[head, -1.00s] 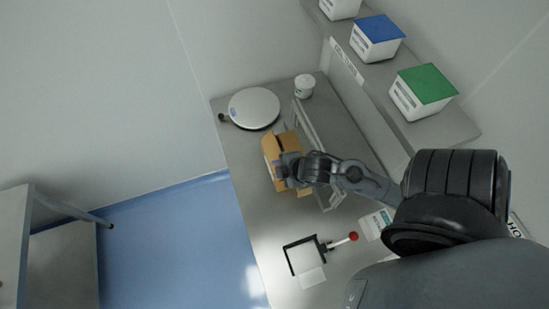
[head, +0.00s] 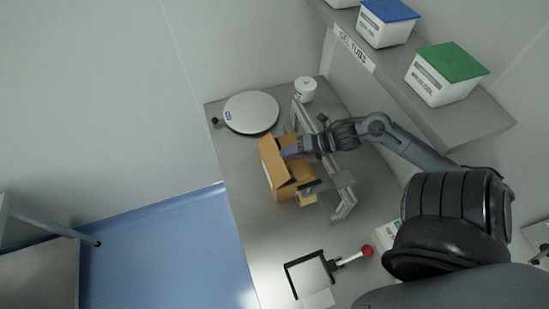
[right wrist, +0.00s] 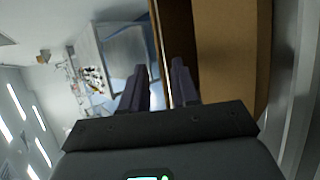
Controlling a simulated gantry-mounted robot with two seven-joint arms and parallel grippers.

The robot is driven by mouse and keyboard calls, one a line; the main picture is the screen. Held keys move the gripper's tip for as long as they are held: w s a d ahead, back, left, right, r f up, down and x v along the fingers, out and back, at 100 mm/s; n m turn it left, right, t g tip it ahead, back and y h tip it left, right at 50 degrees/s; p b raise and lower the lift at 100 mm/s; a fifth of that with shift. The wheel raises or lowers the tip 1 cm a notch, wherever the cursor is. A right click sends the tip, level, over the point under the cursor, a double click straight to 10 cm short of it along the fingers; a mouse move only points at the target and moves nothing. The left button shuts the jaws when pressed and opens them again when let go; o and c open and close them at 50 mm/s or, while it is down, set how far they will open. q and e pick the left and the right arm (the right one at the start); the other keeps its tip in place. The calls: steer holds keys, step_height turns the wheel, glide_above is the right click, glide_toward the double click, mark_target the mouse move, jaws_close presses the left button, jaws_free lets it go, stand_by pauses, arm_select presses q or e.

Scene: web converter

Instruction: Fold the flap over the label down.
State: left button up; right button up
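A brown cardboard box (head: 293,187) stands on the grey bench with its upper flaps raised. A small pale patch, perhaps the label, shows on its left side; I cannot read it. My right gripper (head: 290,152) reaches in from the right at the box's far upper part. In the right wrist view its two fingers (right wrist: 160,88) are apart, with a thin cardboard edge running between them. A broad cardboard panel (right wrist: 230,50) lies beside the right finger. I cannot tell whether a finger touches the cardboard. My left gripper is out of view.
A metal frame (head: 343,205) stands close at the box's right. A round scale (head: 251,112) and a white cup (head: 305,88) are behind. A black frame with a red-knobbed lever (head: 366,250) is in front. A shelf with tubs (head: 440,82) is upper right.

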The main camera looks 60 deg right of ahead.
mark_target(275, 157)
steer(key=shift+x, duration=3.6)
steer(key=shift+c, duration=0.3)
jaws_close()
